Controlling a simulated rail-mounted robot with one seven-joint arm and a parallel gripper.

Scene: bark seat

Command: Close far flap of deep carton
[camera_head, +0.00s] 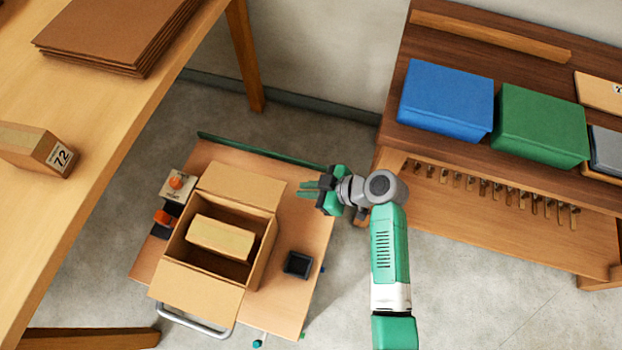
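The deep carton (262,262) stands open on a low wooden cart, with a smaller closed box (220,237) inside it. Its far flap (240,186) is folded outward, away from the opening. Its near flap (196,297) is also folded outward toward the cart's handle. Nothing shows held in the fingers. They look close together, but the gap between them is too small to judge.
On the cart (318,225) are a small black tray (297,264) to the carton's right and orange-topped items (177,184) to its left. A green rail (255,151) edges the cart's far side. Tables flank it; the right one holds blue (446,97) and green bins (541,125).

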